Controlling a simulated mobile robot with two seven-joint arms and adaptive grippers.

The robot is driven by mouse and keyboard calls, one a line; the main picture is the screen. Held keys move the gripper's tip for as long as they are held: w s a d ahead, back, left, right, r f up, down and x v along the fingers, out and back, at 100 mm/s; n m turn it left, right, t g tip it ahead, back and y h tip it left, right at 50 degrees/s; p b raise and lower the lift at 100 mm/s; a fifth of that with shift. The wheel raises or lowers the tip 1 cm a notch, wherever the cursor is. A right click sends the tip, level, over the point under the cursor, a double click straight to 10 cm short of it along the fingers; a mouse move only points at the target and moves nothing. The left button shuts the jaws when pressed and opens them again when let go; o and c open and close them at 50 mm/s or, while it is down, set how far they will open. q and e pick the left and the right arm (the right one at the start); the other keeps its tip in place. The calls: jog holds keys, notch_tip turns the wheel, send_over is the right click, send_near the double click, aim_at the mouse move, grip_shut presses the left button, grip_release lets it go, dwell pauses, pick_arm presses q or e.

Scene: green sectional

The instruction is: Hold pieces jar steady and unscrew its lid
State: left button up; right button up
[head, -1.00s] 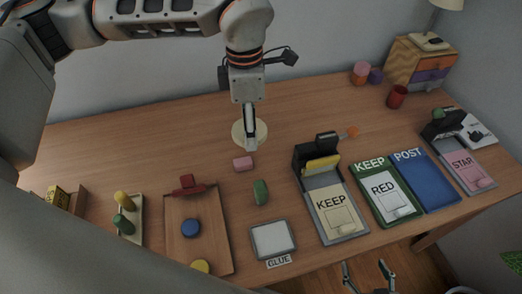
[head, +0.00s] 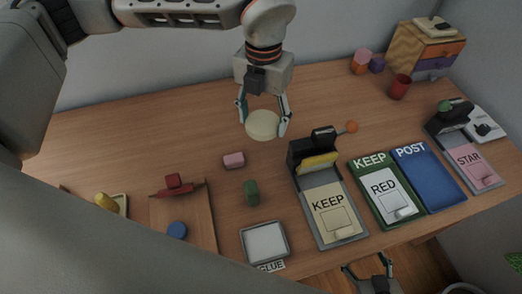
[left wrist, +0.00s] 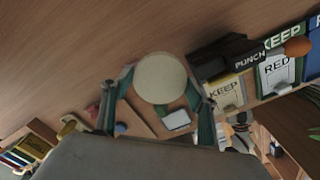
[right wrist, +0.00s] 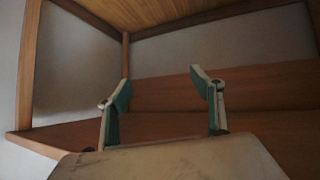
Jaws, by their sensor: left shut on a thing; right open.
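A round cream disc, which looks like the jar's lid (head: 262,125), is between the fingers of my left gripper (head: 264,122) over the back middle of the table. My left gripper is shut on it, one finger on each side. In the left wrist view the lid (left wrist: 162,78) sits between the fingertips, with the tabletop behind it. No jar body shows; I cannot tell whether it is under the lid. My right gripper (head: 368,268) is open and empty at the bottom of the head view, below the table's front edge. The right wrist view shows its fingers apart (right wrist: 160,78).
A pink block (head: 233,160) and a green piece (head: 252,193) lie in front of the lid. A black punch (head: 312,152) stands to the right, beside the KEEP card (head: 333,212) and green box (head: 386,190). A wooden tray (head: 190,225) is at left.

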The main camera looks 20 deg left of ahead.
aim_at(263, 159)
pick_arm(q)
notch_tip(263, 159, down, 13)
jog(key=shift+f+b, duration=0.15)
jog(key=shift+b, duration=0.4)
jog(key=shift+f, duration=0.15)
jog(key=o, duration=0.9)
jog(key=shift+o, duration=0.2)
notch_tip(263, 159, up, 12)
jog(key=shift+r+p, duration=0.2)
jog(key=shift+p, duration=0.35)
